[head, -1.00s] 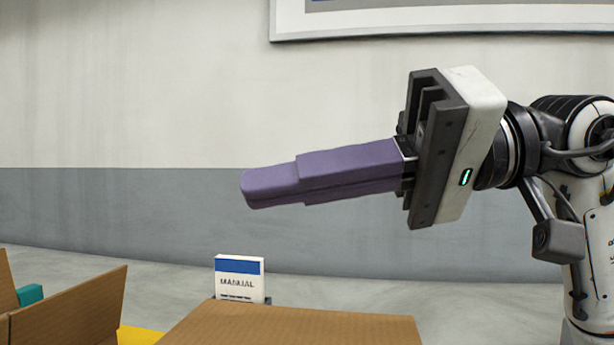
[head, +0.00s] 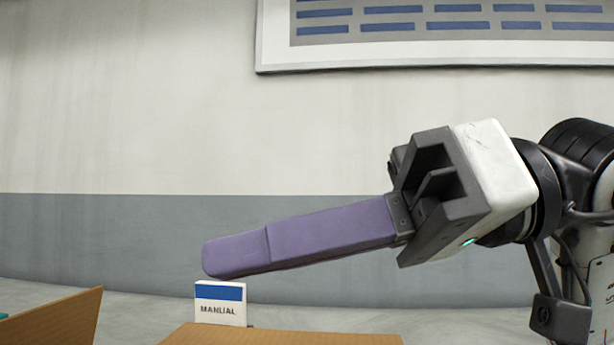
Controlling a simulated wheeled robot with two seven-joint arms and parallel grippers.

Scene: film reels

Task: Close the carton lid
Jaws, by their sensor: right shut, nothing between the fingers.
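Brown cardboard flaps show at the bottom edge of the head view: one (head: 285,336) at the bottom middle, and one (head: 55,318) standing tilted at the bottom left. The rest of the carton is below the frame, so I cannot tell how its lid stands. My right gripper (head: 208,258) reaches in from the right, its purple fingers shut together with nothing between them. It points left and slightly down, in the picture above the middle flap and just above the manual. My left gripper is not in view.
A small white and blue box marked as a manual (head: 220,303) stands behind the middle flap. A bit of teal shows at the bottom left corner. A grey and white wall with a framed board (head: 430,55) fills the background.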

